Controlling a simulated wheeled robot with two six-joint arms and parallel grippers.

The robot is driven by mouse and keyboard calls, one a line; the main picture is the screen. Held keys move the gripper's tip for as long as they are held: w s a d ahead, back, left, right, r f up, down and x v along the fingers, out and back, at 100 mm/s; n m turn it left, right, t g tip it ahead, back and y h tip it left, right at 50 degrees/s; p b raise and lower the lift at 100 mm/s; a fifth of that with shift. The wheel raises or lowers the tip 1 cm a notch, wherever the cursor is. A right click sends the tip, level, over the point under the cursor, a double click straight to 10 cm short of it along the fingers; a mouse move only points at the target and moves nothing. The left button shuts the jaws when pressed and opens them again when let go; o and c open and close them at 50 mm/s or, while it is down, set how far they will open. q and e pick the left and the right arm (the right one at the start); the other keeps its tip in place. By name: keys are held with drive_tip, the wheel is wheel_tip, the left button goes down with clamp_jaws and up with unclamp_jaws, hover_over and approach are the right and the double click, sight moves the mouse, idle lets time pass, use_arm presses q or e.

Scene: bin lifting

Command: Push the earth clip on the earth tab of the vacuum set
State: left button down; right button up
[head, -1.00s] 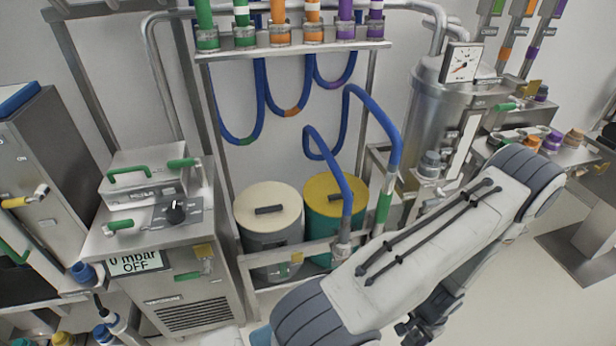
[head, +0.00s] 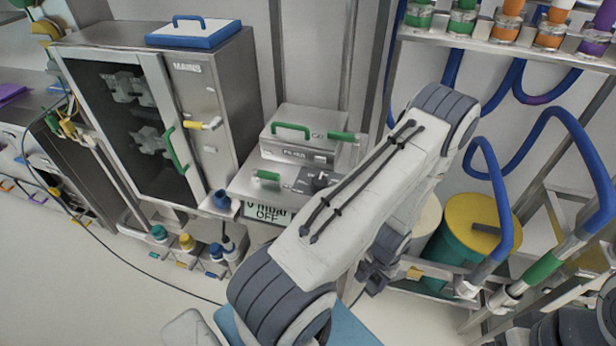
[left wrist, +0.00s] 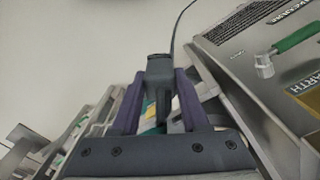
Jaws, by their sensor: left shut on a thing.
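The vacuum set (head: 243,182) is a steel unit with green handles, a dark knob and a display reading 0 mbar OFF. My left arm crosses in front of its right side. My left gripper (head: 374,277) is low beside the set, partly hidden by the arm. In the left wrist view, the gripper (left wrist: 160,78) is shut on the dark earth clip (left wrist: 158,68), whose thin black cable runs upward. The gold earth tab (left wrist: 308,93), by the lettering EARTH, is at right on the set's panel, apart from the clip. The arm hides the tab in the head view. My right gripper is not in view.
A steel cabinet marked MAINS (head: 215,85) stands left of the set. Small bottles (head: 185,243) stand below it. A yellow-lidded green drum (head: 465,235) and blue hoses are at right. A black cable trails over the open floor at left.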

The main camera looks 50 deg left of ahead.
use_arm(q)
drive_tip(key=a+r+n+p, duration=0.35)
drive_tip(key=a+r, duration=0.55)
drive_tip(key=r, duration=0.4)
drive_tip(key=a+r+n+p, duration=0.35)
drive_tip(key=a+r, duration=0.45)
drive_tip(key=r, duration=0.4)
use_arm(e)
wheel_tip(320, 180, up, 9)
use_arm(q)
drive_tip(key=shift+m, duration=0.5)
wheel_tip(320, 180, down, 5)
drive_tip(key=b, duration=0.3)
drive_tip(key=shift+w+r, duration=0.1)
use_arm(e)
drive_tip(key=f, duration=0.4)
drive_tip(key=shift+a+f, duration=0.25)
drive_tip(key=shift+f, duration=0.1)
use_arm(q)
drive_tip(key=shift+f+b, duration=1.25)
drive_tip(key=shift+f, duration=0.35)
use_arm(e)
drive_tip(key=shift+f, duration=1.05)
use_arm(q)
drive_tip(key=shift+f+b, duration=0.85)
drive_tip(key=shift+f, duration=0.25)
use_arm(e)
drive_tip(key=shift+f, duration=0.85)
